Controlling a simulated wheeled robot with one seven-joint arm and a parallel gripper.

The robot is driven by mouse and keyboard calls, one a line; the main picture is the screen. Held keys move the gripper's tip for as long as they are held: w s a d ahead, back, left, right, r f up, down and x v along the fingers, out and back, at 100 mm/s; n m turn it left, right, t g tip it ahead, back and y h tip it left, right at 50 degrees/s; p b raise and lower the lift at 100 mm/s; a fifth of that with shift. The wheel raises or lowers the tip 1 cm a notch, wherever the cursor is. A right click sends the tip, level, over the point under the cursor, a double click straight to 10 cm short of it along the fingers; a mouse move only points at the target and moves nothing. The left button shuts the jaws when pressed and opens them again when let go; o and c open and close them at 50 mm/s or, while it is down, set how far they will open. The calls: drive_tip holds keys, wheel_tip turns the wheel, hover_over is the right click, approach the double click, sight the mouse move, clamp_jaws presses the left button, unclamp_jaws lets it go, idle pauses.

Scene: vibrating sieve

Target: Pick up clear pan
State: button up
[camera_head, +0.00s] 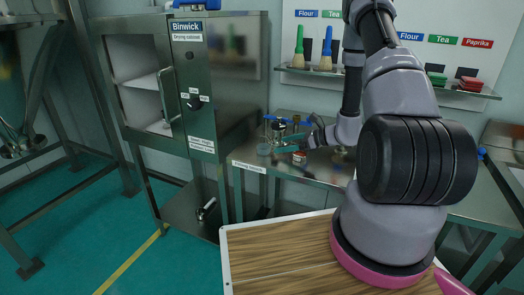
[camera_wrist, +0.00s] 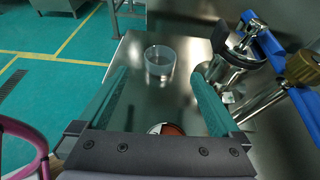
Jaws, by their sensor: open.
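The clear pan (camera_wrist: 159,61) is a small round see-through cup standing upright on the steel table (camera_wrist: 132,62). In the wrist view it lies ahead of my gripper (camera_wrist: 160,78), between the lines of the two green fingers. The fingers are wide apart with nothing held between them. In the head view the pan (camera_head: 264,149) shows small near the left end of the table, left of my gripper (camera_head: 287,140). My arm covers part of the table there.
A small container with a reddish-brown and white top (camera_wrist: 167,129) stands close in front of the gripper body. Steel clamp-like hardware (camera_wrist: 235,66) and a brass knob (camera_wrist: 301,68) crowd the right. The drying cabinet (camera_head: 228,40) stands left of the table.

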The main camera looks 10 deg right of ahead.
sight(258, 147)
drive_tip(key=x, duration=0.9)
drive_tip(key=shift+w+r, duration=0.1)
drive_tip(key=c, duration=1.4)
drive_tip(key=shift+r, duration=0.15)
